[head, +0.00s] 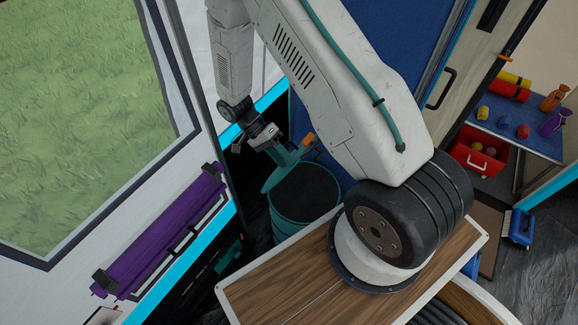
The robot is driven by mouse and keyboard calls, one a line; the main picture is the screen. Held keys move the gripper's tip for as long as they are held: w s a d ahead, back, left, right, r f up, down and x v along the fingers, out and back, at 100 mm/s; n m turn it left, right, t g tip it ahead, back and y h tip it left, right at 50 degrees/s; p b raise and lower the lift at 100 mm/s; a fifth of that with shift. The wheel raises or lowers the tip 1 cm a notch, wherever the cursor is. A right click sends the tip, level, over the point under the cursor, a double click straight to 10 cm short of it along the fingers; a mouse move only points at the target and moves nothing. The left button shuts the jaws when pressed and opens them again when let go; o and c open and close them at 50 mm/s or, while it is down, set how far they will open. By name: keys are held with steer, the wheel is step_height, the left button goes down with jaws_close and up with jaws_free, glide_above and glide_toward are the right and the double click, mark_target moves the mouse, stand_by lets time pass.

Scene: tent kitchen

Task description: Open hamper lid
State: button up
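The hamper is a round teal bin (304,228) standing beyond the wooden table top, below my arm. A dark round area, which looks like its inside, shows within the teal rim. A teal piece with an orange tab (308,141) rises at the back of the rim. It looks like the lid or its handle, tilted up, but its full shape is hidden. My gripper (270,143) is at the upper left of the bin, right beside this teal piece. Its fingers are too small and overlapped to tell whether they grip it.
A wooden table top (290,285) fills the lower middle, under my arm. A purple roll (160,235) hangs on the tent wall at left. A blue panel stands behind the bin. At right are a blue shelf (490,122), a red crate (470,160) and a blue case (521,227).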

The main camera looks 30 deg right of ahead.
mark_target(289, 170)
steer(key=shift+s+a+r, duration=0.1)
steer(key=shift+s+r, duration=0.05)
steer(key=shift+s, duration=0.95)
steer(key=shift+s+a+r, duration=0.1)
steer(key=shift+s, duration=0.95)
